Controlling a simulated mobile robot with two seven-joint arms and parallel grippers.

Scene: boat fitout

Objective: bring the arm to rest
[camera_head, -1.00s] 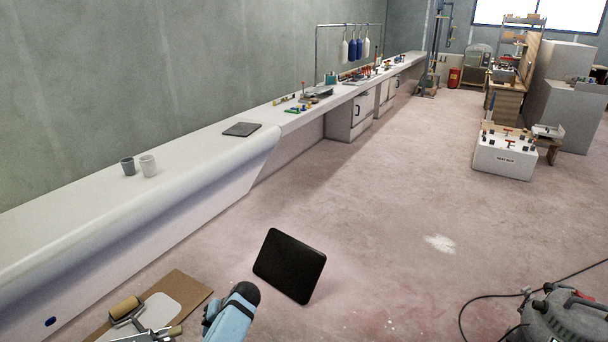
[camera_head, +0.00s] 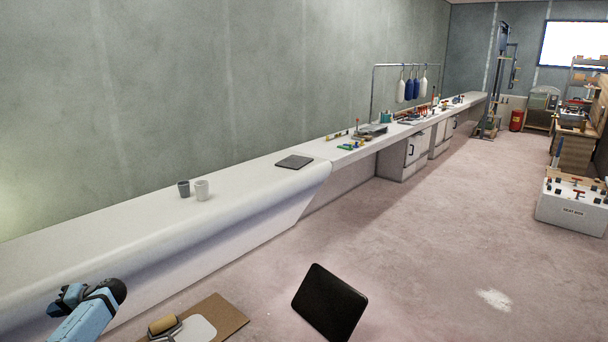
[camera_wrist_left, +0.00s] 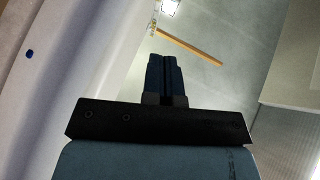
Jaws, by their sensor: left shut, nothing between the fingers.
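My left arm, light blue with a black rounded joint, comes in at the lower left of the head view, in front of the white counter (camera_head: 130,222). My left gripper (camera_wrist_left: 166,62) shows in the left wrist view with its two dark fingers together and nothing between them. Its fingertips are hard to make out in the head view. My right gripper is in neither view.
A brown board (camera_head: 232,313) with a paint roller (camera_head: 163,325) lies low in front. A dark flat panel (camera_head: 329,302) stands tilted to its right. Two cups (camera_head: 184,189) and a dark slab (camera_head: 294,162) sit on the counter. The pinkish floor at right is largely clear.

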